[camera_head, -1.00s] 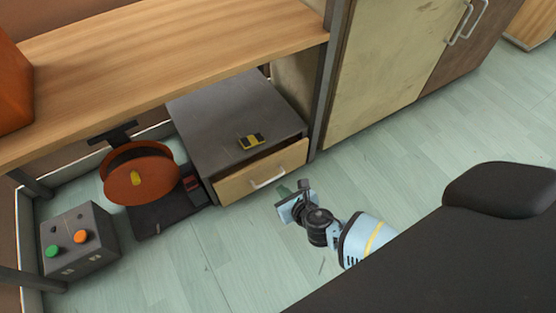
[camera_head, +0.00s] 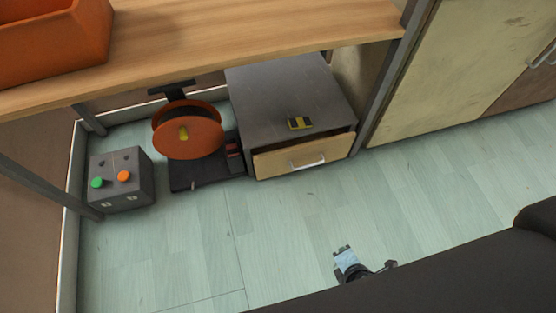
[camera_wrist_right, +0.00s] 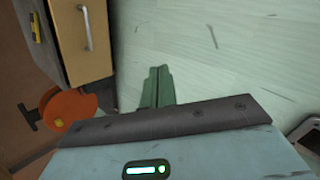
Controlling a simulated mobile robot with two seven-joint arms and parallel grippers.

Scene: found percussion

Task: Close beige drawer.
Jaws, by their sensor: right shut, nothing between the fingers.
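The beige drawer (camera_head: 303,157) has a silver bar handle (camera_head: 307,163) and sits in the front of a grey cabinet (camera_head: 290,95) under the wooden table. A dark gap shows above the drawer front, so it stands slightly open. My right gripper (camera_head: 343,248) is low over the floor, in front of the drawer and apart from it. In the wrist view its green fingers (camera_wrist_right: 157,86) are together and empty, with the drawer front (camera_wrist_right: 75,45) at the upper left. My left gripper is in neither view.
A yellow and black object (camera_head: 299,124) lies on the cabinet. An orange reel (camera_head: 200,140) and a grey box with green and orange buttons (camera_head: 121,190) stand on the left. A table leg (camera_head: 388,90) rises right of the cabinet. The floor before the drawer is clear.

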